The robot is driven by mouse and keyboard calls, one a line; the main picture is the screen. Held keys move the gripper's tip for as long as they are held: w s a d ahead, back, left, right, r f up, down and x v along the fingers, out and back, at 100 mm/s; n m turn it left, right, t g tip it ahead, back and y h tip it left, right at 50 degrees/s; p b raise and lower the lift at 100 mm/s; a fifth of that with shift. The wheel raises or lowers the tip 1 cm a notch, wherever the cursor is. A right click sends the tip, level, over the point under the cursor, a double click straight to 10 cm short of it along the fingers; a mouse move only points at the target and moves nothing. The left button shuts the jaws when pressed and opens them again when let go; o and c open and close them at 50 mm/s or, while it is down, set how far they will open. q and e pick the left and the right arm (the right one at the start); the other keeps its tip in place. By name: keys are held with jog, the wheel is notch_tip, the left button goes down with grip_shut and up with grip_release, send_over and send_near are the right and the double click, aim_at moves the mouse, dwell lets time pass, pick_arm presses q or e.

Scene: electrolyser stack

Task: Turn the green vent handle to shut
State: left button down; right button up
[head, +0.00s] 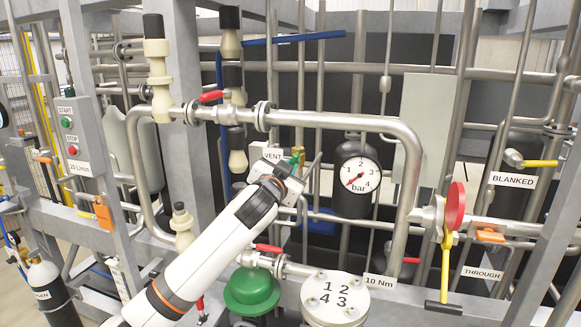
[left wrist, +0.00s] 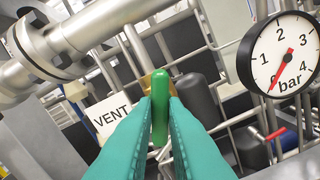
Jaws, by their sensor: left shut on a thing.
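The green vent handle (left wrist: 160,112) is between the two teal fingers of my left gripper (left wrist: 160,125) in the left wrist view, and the fingers are shut on it. The handle points up and down in that view, in front of a brass valve body (left wrist: 147,84). In the head view my left gripper (head: 297,160) reaches the small green handle beside the VENT label (head: 271,155), with my white arm covering much of the valve. The VENT label also shows in the left wrist view (left wrist: 113,113). My right gripper is not in view.
A pressure gauge (head: 357,175) is close on the right, its red needle low on the scale. A thick steel pipe (head: 335,121) with red-handled valves runs above. A green dome (head: 252,290) and a numbered flange cover (head: 335,297) are below.

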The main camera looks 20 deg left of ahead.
pick_arm(q)
jog(key=shift+f+m+p, duration=0.1)
jog(key=shift+m+p, duration=0.75)
jog(key=shift+m, duration=1.15)
jog(key=m, duration=0.4)
jog(key=shift+m, duration=0.3)
jog(key=m, duration=0.4)
jog(key=c, duration=1.3)
grip_release()
